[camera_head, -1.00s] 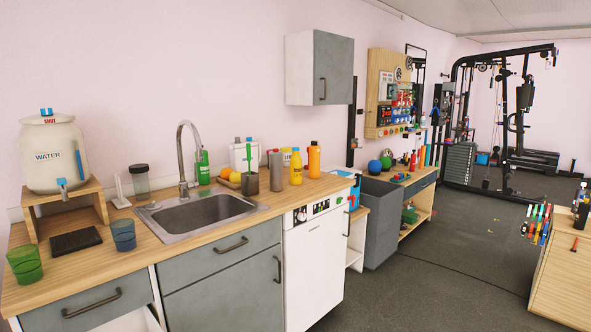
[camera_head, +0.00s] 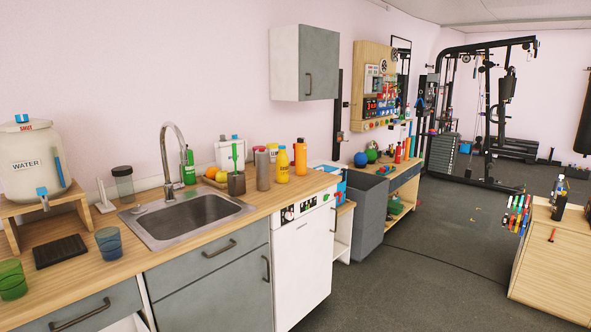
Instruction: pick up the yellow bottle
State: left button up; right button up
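The yellow bottle (camera_head: 282,165) stands upright on the wooden counter, right of the sink. An orange bottle (camera_head: 300,157) stands just right of it, and a grey-brown bottle (camera_head: 262,171) stands to its left. Its front is not covered by anything. Neither of my grippers shows in the head view.
A grey bin (camera_head: 367,205) stands right of the white appliance (camera_head: 303,262). Open floor (camera_head: 420,270) lies to the right.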

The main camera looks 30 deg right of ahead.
aim_at(282, 164)
jog(key=z, duration=1.05)
jog(key=i, duration=1.3)
jog(key=z, duration=0.65)
jog(key=i, duration=1.75)
jog(key=u, duration=1.65)
jog(key=i, duration=0.7)
jog(key=u, duration=0.7)
